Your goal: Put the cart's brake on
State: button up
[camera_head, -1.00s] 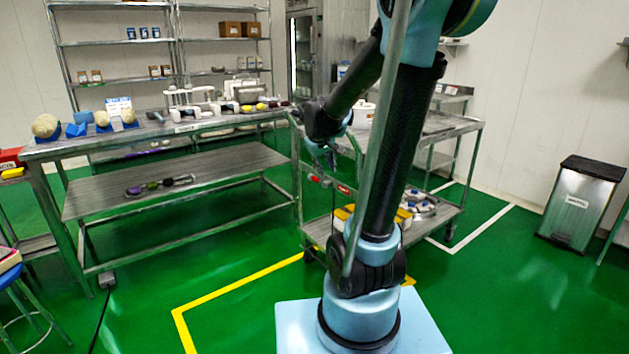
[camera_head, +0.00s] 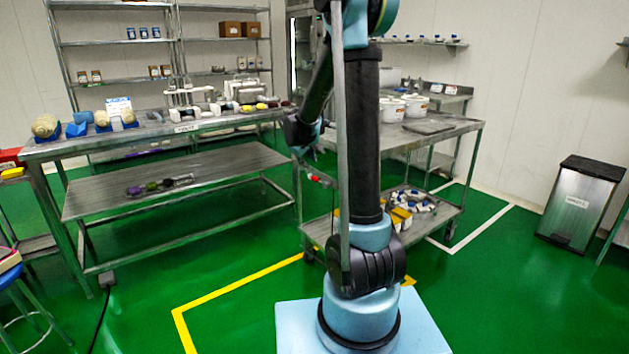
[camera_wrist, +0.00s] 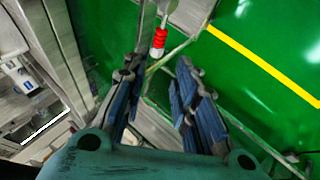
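The metal cart (camera_head: 455,128) stands right of centre in the head view, partly hidden behind my arm. A small red piece (camera_head: 316,179) shows at the cart's left end. In the wrist view, a red ribbed piece on a thin metal rod (camera_wrist: 159,38) lies just beyond my fingertips, near the gap's upper middle. I cannot tell for sure whether it is the brake lever. My gripper (camera_wrist: 155,70) is open and empty, with its two dark blue fingers apart.
A long steel table (camera_head: 160,131) stands to the left. A bin (camera_head: 580,205) stands at the right. Green floor with a yellow line (camera_head: 235,286) is clear in front.

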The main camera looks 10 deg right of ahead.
aim_at(315, 178)
jog(key=x, duration=1.6)
jog(key=shift+s, duration=0.1)
grip_shut()
